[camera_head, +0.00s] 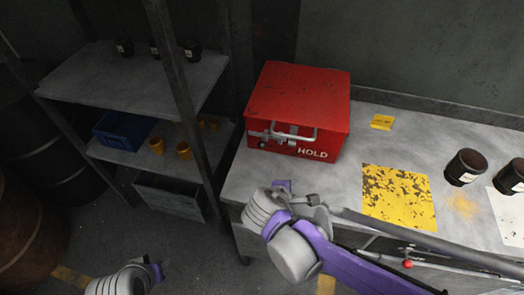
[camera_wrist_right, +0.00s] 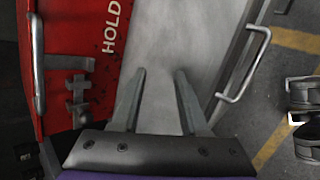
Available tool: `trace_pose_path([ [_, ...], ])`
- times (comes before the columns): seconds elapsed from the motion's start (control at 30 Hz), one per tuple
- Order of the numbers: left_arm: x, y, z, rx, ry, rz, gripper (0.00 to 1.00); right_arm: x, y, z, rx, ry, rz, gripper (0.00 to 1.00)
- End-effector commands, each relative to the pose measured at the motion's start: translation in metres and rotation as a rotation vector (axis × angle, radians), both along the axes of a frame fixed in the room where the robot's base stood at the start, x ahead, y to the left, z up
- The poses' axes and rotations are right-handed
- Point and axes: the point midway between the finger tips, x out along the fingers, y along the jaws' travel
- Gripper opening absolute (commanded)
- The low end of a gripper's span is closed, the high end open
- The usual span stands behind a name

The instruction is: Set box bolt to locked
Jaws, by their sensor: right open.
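The red box (camera_head: 300,95), marked HOLD, sits closed on the left part of the metal bench. Its grey bolt (camera_head: 266,138) is on the front face, at the left end of a bar handle. In the right wrist view the bolt (camera_wrist_right: 77,95) shows on the red face at left; I cannot tell whether it is locked. My right gripper (camera_head: 312,199) is in front of the box, apart from it. In the wrist view its fingers (camera_wrist_right: 160,75) are spread, with only bare bench between them. My left gripper (camera_head: 155,269) is low at left, far from the box; its fingers are unclear.
A yellow worn plate (camera_head: 398,196), a small yellow block (camera_head: 382,122) and dark jars (camera_head: 465,167) are on the bench to the right. A metal shelf (camera_head: 140,80) with a blue bin (camera_head: 122,130) stands at left. A drawer handle (camera_wrist_right: 245,65) juts from the bench front.

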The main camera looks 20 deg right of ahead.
Motion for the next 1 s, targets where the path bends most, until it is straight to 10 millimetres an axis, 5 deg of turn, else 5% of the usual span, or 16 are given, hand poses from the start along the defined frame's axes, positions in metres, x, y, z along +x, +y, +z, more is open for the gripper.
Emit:
trace_pose_path([
  [0.2,-0.008,0.000,-0.037,0.000,0.016,0.000,0.38,0.056,0.048,0.003,-0.670,0.102,0.358,0.44],
  [0.5,-0.010,0.000,-0.053,0.000,0.021,0.000,0.38,0.073,0.108,0.026,-1.151,0.140,0.466,0.44],
  [0.67,-0.010,0.000,-0.051,0.000,0.021,0.000,0.38,0.081,0.103,0.029,-1.179,0.144,0.464,0.44],
  [1.0,-0.009,0.000,-0.045,0.000,0.019,0.000,0.38,0.126,0.059,0.030,-1.176,0.145,0.461,0.44],
])
